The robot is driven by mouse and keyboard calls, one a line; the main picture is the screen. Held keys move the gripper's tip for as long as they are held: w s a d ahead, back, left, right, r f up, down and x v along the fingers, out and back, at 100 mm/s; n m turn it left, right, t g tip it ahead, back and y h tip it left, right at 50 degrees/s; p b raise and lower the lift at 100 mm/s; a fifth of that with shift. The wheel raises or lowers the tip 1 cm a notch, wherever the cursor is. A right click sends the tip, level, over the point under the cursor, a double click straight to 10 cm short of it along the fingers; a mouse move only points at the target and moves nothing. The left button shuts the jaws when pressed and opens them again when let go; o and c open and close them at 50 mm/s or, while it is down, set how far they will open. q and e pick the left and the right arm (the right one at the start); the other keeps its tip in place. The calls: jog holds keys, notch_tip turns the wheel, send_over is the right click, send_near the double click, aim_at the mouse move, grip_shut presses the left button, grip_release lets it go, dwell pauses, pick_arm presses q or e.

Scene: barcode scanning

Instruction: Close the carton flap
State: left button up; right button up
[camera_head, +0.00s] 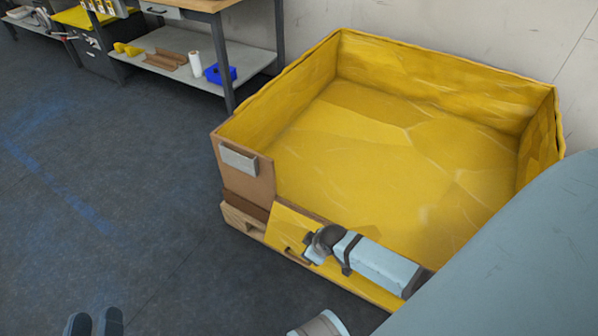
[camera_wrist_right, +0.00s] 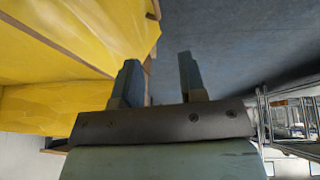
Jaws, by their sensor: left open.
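The large carton (camera_head: 267,166) has a yellow inside and an open top. Its front flap (camera_head: 282,222) is folded down and out at the near side, yellow face showing. My right gripper (camera_head: 313,247) is over this flap in the head view, its fingers hard to make out there. In the right wrist view its two fingers (camera_wrist_right: 159,75) stand apart. The flap's yellow face (camera_wrist_right: 110,30) and brown edge lie beside and behind the left finger; I cannot tell whether the edge is between the fingers. My left gripper (camera_head: 93,322) is open at the bottom left, away from the carton.
The carton stands on a wooden pallet (camera_head: 242,220) against a pale wall. A light label plate (camera_head: 239,159) is on its front corner. A workbench (camera_head: 190,52) with a blue bin (camera_head: 221,74) stands behind left. The dark floor at left is clear.

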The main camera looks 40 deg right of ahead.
jog(key=f, duration=0.2)
pick_arm(q)
notch_tip(320, 180, down, 7)
jog(key=d+m+g+h+b, duration=0.1)
jog(key=g+b, duration=0.1)
jog(key=b, duration=0.5)
jog(key=shift+d+b, duration=0.25)
jog(key=shift+b, duration=0.05)
pick_arm(e)
send_near(297, 259)
jog(key=x, duration=0.8)
jog(key=shift+w+d+f, duration=0.1)
grip_shut()
